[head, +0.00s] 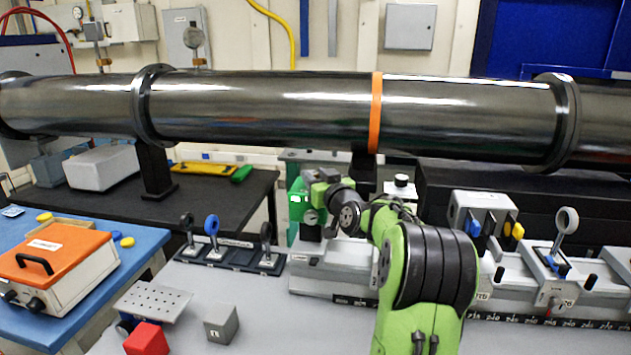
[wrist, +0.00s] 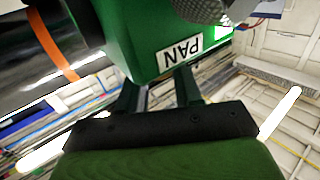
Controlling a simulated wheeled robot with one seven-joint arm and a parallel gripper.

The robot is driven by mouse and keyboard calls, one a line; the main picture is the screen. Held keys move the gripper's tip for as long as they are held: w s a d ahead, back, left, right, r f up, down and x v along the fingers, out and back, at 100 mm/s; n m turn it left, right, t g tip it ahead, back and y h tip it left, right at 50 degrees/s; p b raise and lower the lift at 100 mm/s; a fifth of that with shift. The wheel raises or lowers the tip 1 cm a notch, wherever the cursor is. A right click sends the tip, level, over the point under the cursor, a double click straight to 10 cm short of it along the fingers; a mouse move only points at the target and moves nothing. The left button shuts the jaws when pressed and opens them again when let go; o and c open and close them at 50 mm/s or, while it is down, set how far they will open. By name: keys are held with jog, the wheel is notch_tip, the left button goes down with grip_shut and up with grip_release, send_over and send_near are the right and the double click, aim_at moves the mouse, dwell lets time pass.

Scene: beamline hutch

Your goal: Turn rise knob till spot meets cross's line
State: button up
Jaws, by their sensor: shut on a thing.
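My gripper (head: 318,192) is at the green housing (head: 297,212) behind the bench, below the big pipe. In the wrist view, my gripper (wrist: 158,92) reaches up to the green housing (wrist: 140,35), with its fingers set slightly apart. The part between the fingertips is hidden, so I cannot tell whether it is the rise knob. The label PAN (wrist: 180,52) on the housing reads upside down. A dark knurled round part (wrist: 200,8) sits beside the label. A small bright patch (head: 297,198) shows on the housing; no spot or cross can be made out.
A dark pipe (head: 250,105) with an orange band crosses above my arm. A rail with a mounted lens (head: 566,222) lies to the right. Lens holders (head: 212,228) stand left of my gripper. A red block (head: 147,338) and a grey block (head: 221,324) rest at the front.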

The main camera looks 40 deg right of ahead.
jog(key=n+y, duration=0.2)
jog(key=y, duration=0.1)
jog(key=shift+d+t, duration=0.3)
jog(key=shift+d, duration=0.1)
jog(key=n+y, duration=0.1)
jog(key=y+p, duration=0.1)
jog(key=y, duration=0.1)
jog(key=shift+d+r+n, duration=0.15)
jog(key=shift+n, duration=0.25)
jog(key=shift+n+y+p, duration=0.3)
jog(key=shift+y+p, duration=0.1)
jog(key=shift+p, duration=0.1)
jog(key=o, duration=1)
jog(key=shift+o, duration=0.2)
jog(key=shift+s, duration=0.15)
jog(key=s+d, duration=0.1)
jog(key=s, duration=1.4)
jog(key=shift+s+b, duration=0.3)
jog(key=shift+b, duration=0.15)
